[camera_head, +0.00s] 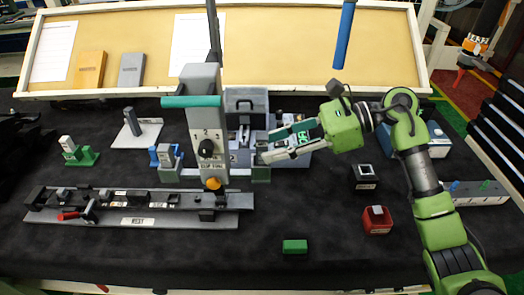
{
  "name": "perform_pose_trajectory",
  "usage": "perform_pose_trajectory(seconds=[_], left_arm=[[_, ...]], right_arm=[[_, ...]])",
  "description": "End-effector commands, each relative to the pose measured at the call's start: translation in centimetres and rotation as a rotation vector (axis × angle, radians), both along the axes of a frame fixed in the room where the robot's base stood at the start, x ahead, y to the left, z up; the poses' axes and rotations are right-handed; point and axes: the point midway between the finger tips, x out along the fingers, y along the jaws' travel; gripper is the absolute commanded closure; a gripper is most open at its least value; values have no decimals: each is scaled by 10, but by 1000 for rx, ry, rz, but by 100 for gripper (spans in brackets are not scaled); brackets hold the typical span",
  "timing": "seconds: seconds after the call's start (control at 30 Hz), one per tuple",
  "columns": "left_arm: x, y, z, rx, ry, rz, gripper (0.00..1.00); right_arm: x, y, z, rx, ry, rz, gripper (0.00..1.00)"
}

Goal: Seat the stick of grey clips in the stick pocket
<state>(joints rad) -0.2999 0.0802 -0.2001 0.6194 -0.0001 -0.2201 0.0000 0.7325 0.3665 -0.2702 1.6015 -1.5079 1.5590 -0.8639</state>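My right gripper (267,148) reaches in from the right, fingers pointing left, beside a grey tower (203,95) with a black dial and the number 2. Its fingertips are in front of a grey boxy unit (246,104). The fingers overlap the parts behind them, so I cannot tell whether they are apart or hold something. I cannot pick out the stick of grey clips with certainty. The stick pocket cannot be told for sure either; it may be among the parts around the tower. My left gripper is not in view.
A long grey fixture (140,222) with a red-handled clamp lies at front left. A green block (295,246), a red box (377,220) and a black box (365,177) stand right of centre. The dark mat (200,265) is mostly clear in front. A tan board (290,55) stands behind.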

Motion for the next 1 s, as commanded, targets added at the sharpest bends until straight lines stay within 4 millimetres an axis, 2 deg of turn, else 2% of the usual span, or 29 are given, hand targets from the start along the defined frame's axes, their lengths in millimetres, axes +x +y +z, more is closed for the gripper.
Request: perform_pose_trajectory(seconds=[0.03,0.2,0.4,0.6,1.0], left_arm=[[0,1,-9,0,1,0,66],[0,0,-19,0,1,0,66],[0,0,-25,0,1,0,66],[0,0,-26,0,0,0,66],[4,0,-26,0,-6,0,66]], right_arm=[[2,-14,0,-3,-3,-5,66],[1,-47,16,-2,-3,-4,66],[0,-72,28,0,-1,-2,66],[0,-79,33,0,0,-1,66],[0,-79,33,1,0,0,66]])
